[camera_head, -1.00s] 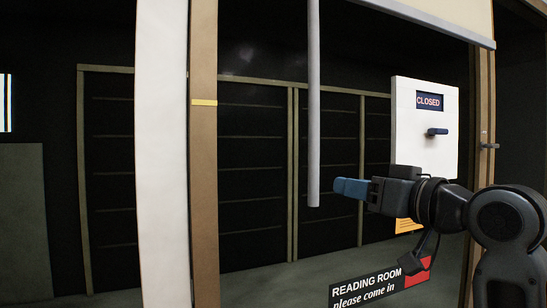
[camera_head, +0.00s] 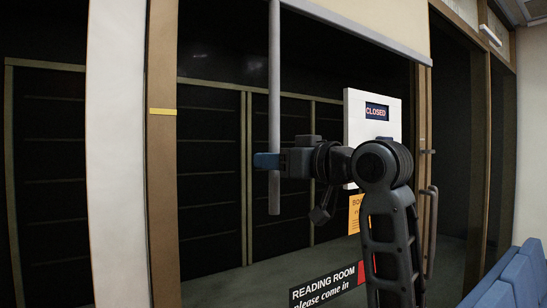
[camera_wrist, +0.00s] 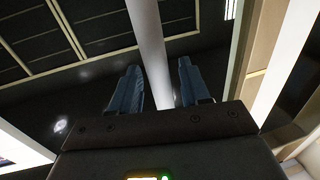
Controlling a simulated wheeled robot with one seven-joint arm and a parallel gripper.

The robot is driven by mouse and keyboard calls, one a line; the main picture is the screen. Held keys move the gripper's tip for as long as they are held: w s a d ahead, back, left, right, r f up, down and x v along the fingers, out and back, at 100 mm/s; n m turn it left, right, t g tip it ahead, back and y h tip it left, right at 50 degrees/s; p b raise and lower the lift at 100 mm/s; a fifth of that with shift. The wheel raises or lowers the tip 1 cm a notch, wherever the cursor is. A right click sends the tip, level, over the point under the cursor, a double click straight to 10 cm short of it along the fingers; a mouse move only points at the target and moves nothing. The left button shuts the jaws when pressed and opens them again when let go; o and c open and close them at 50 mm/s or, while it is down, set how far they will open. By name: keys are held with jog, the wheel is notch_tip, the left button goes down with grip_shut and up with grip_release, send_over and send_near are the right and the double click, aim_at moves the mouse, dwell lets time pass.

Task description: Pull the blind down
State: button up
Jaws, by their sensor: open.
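The blind (camera_head: 375,14) is a pale sheet at the top of the door, with a grey bottom bar (camera_head: 360,32). A long grey pull rod (camera_head: 274,90) hangs straight down in front of the dark glass. My gripper (camera_head: 266,160) is at the rod's lower part in the head view, its blue fingers pointing left. In the wrist view, the rod (camera_wrist: 148,40) runs between the two spread blue fingers (camera_wrist: 160,88), with a gap to the right finger. The left finger is close to the rod; I cannot tell whether they touch.
A door handle (camera_head: 432,232) is to the right. Blue seats (camera_head: 515,280) stand at the lower right. A wooden post (camera_head: 162,150) is left of the rod.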

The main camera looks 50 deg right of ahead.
jog(key=shift+w, duration=0.3)
grip_shut()
dwell(0.3)
